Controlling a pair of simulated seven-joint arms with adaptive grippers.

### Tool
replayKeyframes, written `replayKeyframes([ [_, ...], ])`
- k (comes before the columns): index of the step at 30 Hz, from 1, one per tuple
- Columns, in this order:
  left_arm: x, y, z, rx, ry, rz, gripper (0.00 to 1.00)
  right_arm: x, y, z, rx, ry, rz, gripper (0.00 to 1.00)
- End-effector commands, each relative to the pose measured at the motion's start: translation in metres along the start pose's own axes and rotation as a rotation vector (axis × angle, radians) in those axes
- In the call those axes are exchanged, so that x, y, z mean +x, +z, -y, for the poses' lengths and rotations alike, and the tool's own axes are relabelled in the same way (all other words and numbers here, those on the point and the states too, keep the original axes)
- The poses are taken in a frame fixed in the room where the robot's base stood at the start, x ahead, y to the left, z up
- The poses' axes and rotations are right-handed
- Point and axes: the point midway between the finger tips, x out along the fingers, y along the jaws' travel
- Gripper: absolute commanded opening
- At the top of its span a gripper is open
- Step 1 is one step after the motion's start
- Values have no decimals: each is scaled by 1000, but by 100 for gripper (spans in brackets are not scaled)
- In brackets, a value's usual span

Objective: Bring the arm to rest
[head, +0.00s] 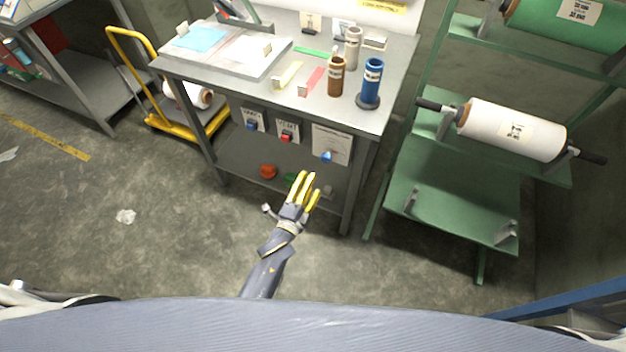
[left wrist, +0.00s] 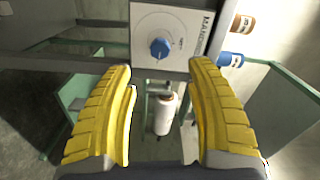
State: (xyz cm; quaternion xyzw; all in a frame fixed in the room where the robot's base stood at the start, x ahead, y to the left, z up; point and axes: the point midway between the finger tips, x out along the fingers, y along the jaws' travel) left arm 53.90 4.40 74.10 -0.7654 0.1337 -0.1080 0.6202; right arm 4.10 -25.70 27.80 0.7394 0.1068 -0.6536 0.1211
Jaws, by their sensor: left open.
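My left gripper (head: 309,186) has yellow ribbed fingers and a grey arm. In the head view it is in front of the workbench (head: 215,70), below the bench's front face. In the left wrist view its two fingers (left wrist: 162,68) stand wide apart with nothing between them. Beyond them is a white panel with a blue knob (left wrist: 160,47). In the head view a panel with a blue knob (head: 327,156) hangs on the bench front above the fingertips, apart from them. My right gripper is not in view.
Brown (head: 336,76) and blue (head: 371,83) cylinders stand on the bench top. A green rack with a white roll (head: 512,130) is at the right. A yellow cart (head: 190,125) is at the left. The concrete floor left of my arm is mostly clear.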

Motion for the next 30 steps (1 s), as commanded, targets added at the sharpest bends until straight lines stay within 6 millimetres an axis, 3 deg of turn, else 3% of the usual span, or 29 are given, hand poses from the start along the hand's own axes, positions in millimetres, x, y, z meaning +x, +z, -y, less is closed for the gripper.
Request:
replayKeyframes([
  [14, -1, 0, 0, -4, 0, 0, 55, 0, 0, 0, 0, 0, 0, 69],
  [19, -1, 4, -5, -102, 18, 15, 55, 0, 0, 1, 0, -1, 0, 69],
  [20, -2, 6, -12, -141, 34, 26, 55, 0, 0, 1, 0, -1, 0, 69],
  [25, -25, 30, -94, -415, 196, 139, 55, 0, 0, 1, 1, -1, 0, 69],
  [30, -74, 56, -185, -641, 362, 294, 55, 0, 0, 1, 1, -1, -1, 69],
])
